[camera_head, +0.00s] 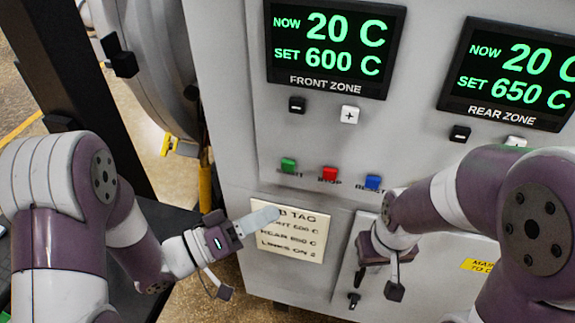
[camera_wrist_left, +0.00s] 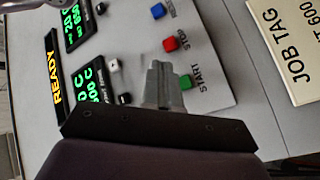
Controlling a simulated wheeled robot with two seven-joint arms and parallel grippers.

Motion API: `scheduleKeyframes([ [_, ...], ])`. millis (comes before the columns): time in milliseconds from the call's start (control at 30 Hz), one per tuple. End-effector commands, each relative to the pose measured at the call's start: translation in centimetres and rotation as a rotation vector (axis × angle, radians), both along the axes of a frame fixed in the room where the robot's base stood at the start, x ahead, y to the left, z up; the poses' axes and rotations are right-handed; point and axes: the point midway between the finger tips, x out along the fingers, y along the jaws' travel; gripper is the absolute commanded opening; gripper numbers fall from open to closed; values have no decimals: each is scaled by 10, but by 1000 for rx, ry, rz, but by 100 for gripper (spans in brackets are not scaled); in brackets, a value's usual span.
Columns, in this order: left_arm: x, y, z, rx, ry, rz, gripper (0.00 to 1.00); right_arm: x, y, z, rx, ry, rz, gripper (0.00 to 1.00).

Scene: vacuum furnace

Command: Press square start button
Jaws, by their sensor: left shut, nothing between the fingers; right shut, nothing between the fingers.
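The square green START button (camera_head: 288,165) is on the grey furnace panel, left of the red STOP button (camera_head: 329,173) and the blue RESET button (camera_head: 373,182). The green button also shows in the left wrist view (camera_wrist_left: 186,82), just right of my fingertips. My left gripper (camera_head: 272,214) is shut and empty. In the head view its tips overlap the job tag, below the START button; I see no contact with the button. My right gripper (camera_head: 375,250) is shut and empty, low in front of the panel at the right. Its fingertips are hard to make out.
The job tag (camera_head: 290,238) is below the buttons. Two displays, FRONT ZONE (camera_head: 330,45) and REAR ZONE (camera_head: 512,75), read 20 C, with 600 C and 650 C set. Plus and minus keys sit below them. A READY sign (camera_wrist_left: 54,80) shows in the left wrist view.

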Motion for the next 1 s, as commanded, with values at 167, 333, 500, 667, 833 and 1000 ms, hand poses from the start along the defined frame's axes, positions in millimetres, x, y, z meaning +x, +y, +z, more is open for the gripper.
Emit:
scheduleKeyframes([
  [167,22,-8,-1,1,-4,-2,0,0,0,-4,0,0,0,0],
  [333,46,-16,-1,1,-3,-3,0,0,0,-7,0,0,0,0],
  [500,65,-22,1,2,-2,-1,0,0,0,-5,0,0,0,0],
  [667,75,-25,0,0,-1,0,0,0,0,-4,0,0,0,0],
  [833,78,-26,0,1,-2,0,0,0,0,-4,0,0,0,0],
  [1000,78,-25,0,2,-1,1,0,0,0,-4,0,0,0,0],
])
